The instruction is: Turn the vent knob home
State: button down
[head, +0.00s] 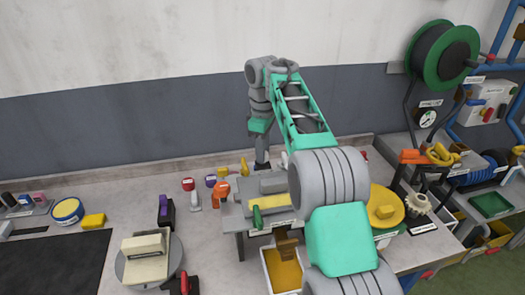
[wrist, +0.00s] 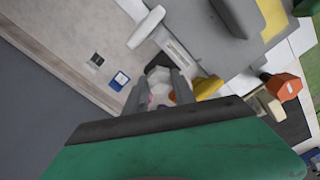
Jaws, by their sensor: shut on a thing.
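My gripper (wrist: 157,92) shows in the wrist view with its two grey fingers shut on a pale, faceted knob, which looks like the vent knob (wrist: 158,76). The fingers hide its sides, and its turn angle cannot be read. In the head view my gripper (head: 262,163) points down at the back of the bench, near the wall. The knob cannot be made out there.
A grey stand with a yellow top (head: 275,201) is in front of my gripper. Red (head: 188,184) and orange (head: 221,188) items stand to its left. A round turntable (head: 130,268) is at the front left. A green reel (head: 443,54) hangs at the right.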

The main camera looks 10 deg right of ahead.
jog(key=shift+m, duration=0.3)
jog(key=m, duration=0.3)
jog(key=shift+m, duration=0.4)
jog(key=m, duration=0.8)
jog(key=shift+m, duration=0.4)
jog(key=shift+m+b, duration=0.3)
jog(key=shift+m, duration=1.4)
jog(key=c, duration=1)
grip_release()
jog(key=shift+c, duration=0.2)
